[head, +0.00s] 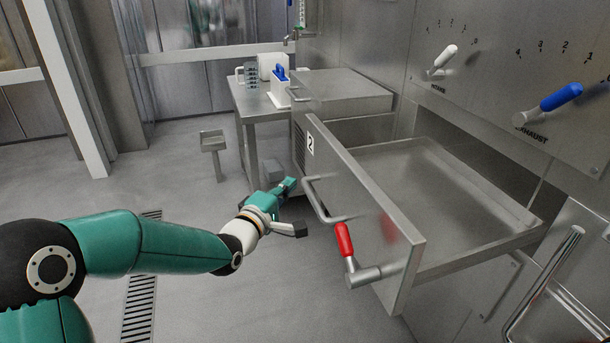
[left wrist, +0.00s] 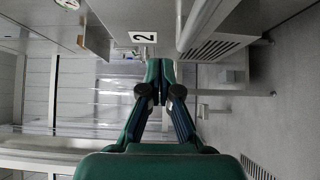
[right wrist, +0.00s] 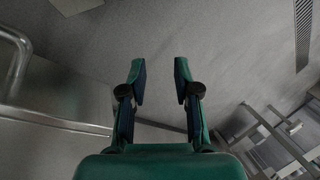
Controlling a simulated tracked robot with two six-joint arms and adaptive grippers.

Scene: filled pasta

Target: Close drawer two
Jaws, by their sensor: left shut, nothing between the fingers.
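Drawer two (head: 370,210) stands pulled far out from the steel wall in the head view, its tray empty. Its front panel bears a "2" label (head: 310,145), a bar handle (head: 316,202) and a red-gripped lever (head: 344,240). My left gripper (head: 287,190) is shut and empty, just left of the front panel near the bar handle; I cannot tell whether it touches. In the left wrist view its fingers (left wrist: 161,72) are together, with the "2" label (left wrist: 143,37) beyond them. My right gripper (right wrist: 160,68) is open and empty above the floor in the right wrist view.
Behind the drawer another steel unit (head: 345,92) and a side table (head: 252,104) with small items stand. The wall panel carries a white knob (head: 443,58) and a blue knob (head: 560,97). A curved metal rail (head: 545,280) is at lower right.

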